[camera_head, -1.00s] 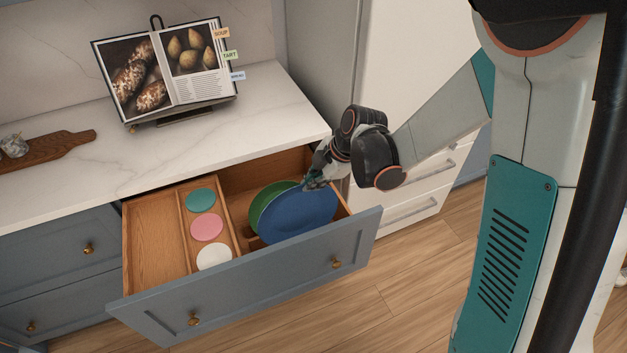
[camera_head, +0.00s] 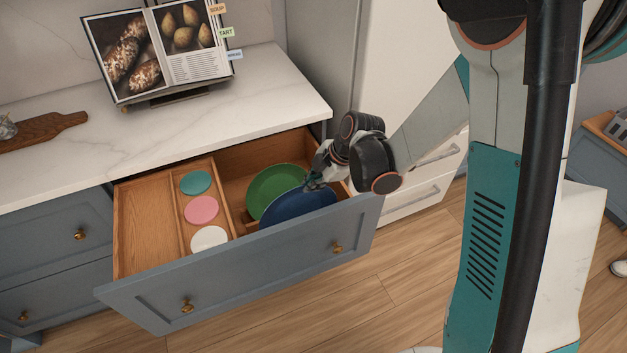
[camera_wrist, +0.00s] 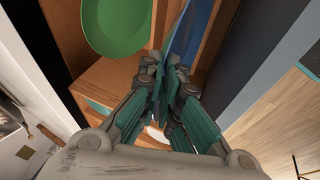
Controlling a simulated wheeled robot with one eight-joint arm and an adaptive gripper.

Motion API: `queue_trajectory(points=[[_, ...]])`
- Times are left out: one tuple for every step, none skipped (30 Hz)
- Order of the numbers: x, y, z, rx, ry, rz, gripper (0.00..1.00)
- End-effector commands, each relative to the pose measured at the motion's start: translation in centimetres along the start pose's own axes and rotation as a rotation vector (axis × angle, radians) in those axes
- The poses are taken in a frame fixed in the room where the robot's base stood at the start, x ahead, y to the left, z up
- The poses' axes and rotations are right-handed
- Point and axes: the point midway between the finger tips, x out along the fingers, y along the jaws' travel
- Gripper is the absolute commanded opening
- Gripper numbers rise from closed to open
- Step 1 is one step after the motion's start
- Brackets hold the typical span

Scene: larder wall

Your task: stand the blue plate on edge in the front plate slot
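The blue plate (camera_head: 298,206) is in the right part of the open drawer (camera_head: 240,262), steeply tilted close to the drawer front, its lower part hidden behind that front. My gripper (camera_head: 313,183) is at the plate's upper right rim. In the wrist view my fingers (camera_wrist: 165,66) are close together with the blue plate's edge (camera_wrist: 187,36) running in between them, so they look shut on it. Whether the plate's lower edge sits in the front slot is hidden.
A green plate (camera_head: 272,188) leans behind the blue one in the same compartment. Teal (camera_head: 195,182), pink (camera_head: 201,210) and white (camera_head: 209,238) discs lie in a narrow middle section. The left compartment (camera_head: 149,226) is empty. A tall pale cabinet stands right of the drawer.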

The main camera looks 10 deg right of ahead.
Motion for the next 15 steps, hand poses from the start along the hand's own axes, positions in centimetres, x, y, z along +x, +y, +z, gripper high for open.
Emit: queue_trajectory(points=[[0.6, -0.2, 0.2, 0.0, 0.001, 0.0, 0.0], [0.8, -0.3, 0.3, 0.0, 0.001, 0.0, 0.0], [1.1, -0.4, 0.4, 0.0, 0.001, 0.0, 0.0], [1.4, -0.5, 0.5, 0.0, 0.001, 0.0, 0.0], [1.6, -0.6, 0.5, 0.0, 0.001, 0.0, 0.0], [1.9, -0.7, 0.6, 0.0, 0.001, 0.0, 0.0], [2.1, -0.8, 0.7, 0.0, 0.001, 0.0, 0.0], [2.4, -0.9, 0.8, 0.0, 0.001, 0.0, 0.0], [2.7, -1.0, 0.9, 0.0, 0.001, 0.0, 0.0], [2.9, -1.1, 1.0, 0.0, 0.001, 0.0, 0.0], [3.1, -1.1, 1.1, 0.0, 0.001, 0.0, 0.0], [3.5, -1.2, 1.2, 0.0, 0.001, 0.0, 0.0], [3.7, -1.3, 1.2, 0.0, 0.001, 0.0, 0.0], [3.9, -1.4, 1.3, 0.0, 0.001, 0.0, 0.0], [4.2, -1.5, 1.4, 0.0, 0.001, 0.0, 0.0]])
